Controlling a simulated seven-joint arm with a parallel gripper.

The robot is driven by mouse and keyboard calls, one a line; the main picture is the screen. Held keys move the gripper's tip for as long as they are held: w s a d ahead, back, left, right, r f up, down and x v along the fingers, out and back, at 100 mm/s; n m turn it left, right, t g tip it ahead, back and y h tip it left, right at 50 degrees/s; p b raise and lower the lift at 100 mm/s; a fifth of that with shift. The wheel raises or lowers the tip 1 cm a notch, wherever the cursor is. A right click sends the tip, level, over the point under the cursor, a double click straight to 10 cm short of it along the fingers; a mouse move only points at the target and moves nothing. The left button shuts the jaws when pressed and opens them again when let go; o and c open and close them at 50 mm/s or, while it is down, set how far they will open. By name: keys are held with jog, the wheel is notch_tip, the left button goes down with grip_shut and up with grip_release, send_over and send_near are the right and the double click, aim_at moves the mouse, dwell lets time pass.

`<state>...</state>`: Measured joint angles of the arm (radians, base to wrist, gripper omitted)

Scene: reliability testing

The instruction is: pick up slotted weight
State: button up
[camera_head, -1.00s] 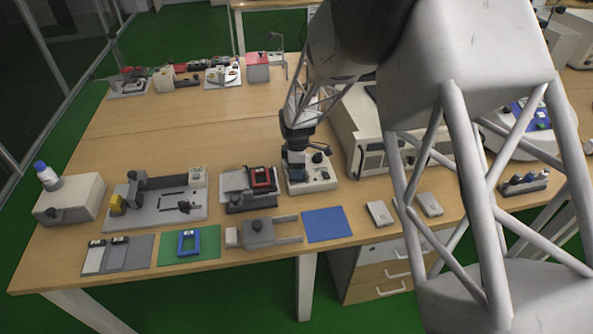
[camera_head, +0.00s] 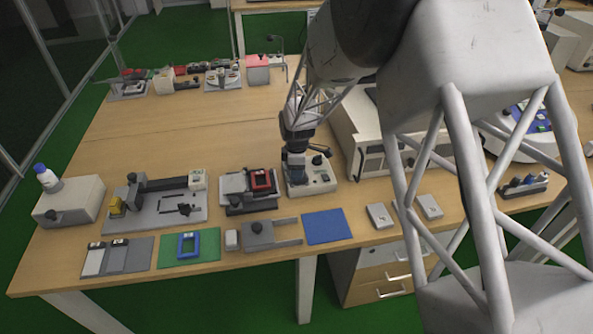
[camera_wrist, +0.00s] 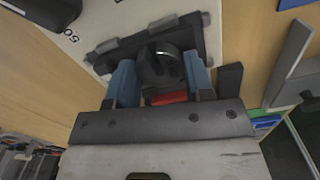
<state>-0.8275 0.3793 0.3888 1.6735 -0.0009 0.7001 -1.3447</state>
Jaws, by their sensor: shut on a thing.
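The slotted weight (camera_wrist: 160,65) is a dark, round piece with a shiny rim in the wrist view. It sits between the two blue fingers of my gripper (camera_wrist: 160,82), which is shut on it. A dark holder plate on a light panel lies right behind the weight; I cannot tell whether the weight still touches it. In the head view my gripper (camera_head: 295,168) is over the light-coloured fixture (camera_head: 318,186) near the middle of the bench, and the weight is hidden there.
To the left of the fixture is a grey device with a red frame (camera_head: 261,180). A large beige instrument (camera_head: 370,150) stands close on the right. A blue mat (camera_head: 327,226) lies in front, near the bench edge. The bench behind is mostly clear.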

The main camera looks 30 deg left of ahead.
notch_tip(320, 180, up, 10)
dwell(0.6)
dwell(0.5)
